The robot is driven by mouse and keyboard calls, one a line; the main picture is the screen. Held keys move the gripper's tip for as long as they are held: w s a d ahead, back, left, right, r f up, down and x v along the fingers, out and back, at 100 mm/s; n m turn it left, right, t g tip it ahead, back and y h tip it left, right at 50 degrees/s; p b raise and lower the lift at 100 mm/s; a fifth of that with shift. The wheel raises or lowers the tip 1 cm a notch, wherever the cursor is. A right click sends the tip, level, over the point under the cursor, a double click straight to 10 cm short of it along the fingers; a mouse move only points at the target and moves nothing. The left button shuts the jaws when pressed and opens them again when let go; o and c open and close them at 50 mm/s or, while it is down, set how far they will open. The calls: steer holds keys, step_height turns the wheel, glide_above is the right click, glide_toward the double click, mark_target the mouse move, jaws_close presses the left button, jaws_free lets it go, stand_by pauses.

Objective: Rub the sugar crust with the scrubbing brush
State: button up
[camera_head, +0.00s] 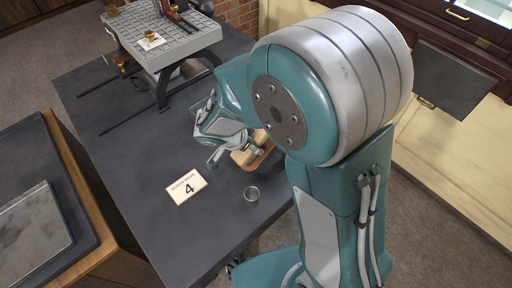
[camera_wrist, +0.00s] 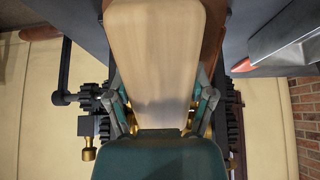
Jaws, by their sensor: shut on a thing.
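My gripper (camera_head: 236,148) is low over the dark bench, partly hidden behind my arm in the head view. In the wrist view its two fingers (camera_wrist: 162,98) are closed on both sides of a pale wooden block, which appears to be the scrubbing brush (camera_wrist: 155,50). Pale wood also shows beside the gripper in the head view (camera_head: 247,157). The bristles are hidden. Dark gears and brass parts of a roller machine (camera_wrist: 92,100) show on both sides behind the brush. I cannot make out the sugar crust, nor whether the brush touches anything.
A grey gridded machine bed (camera_head: 165,45) is at the far end. A wood-edged cabinet (camera_head: 80,195) stands left. The bench's left part is mostly clear.

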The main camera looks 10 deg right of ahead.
mark_target(264, 153)
steer(key=shift+w+a+f, duration=0.1)
steer(key=shift+w+a, duration=0.3)
steer(key=shift+w, duration=0.35)
steer(key=shift+w+a, duration=0.4)
steer(key=shift+w, duration=0.35)
steer(key=shift+w+a, duration=0.2)
steer(key=shift+w, duration=0.2)
steer(key=shift+c, duration=0.7)
steer(key=shift+o, duration=0.3)
steer(key=shift+w, duration=0.1)
steer(key=shift+w+d+r, duration=0.4)
steer(key=shift+d+r, duration=0.1)
steer(key=shift+r, duration=0.25)
steer(key=shift+s+d, duration=0.5)
steer(key=shift+s, duration=0.15)
steer(key=shift+c, duration=0.6)
steer(key=shift+s+d+f, duration=0.1)
steer(key=shift+s+d, duration=0.45)
steer(key=shift+s, duration=0.3)
steer(key=shift+s+d+f, duration=0.1)
steer(key=shift+s+d, duration=0.4)
steer(key=shift+s, duration=0.4)
steer(key=shift+s+d, duration=0.55)
steer(key=shift+s, duration=0.3)
steer(key=shift+v, duration=3)
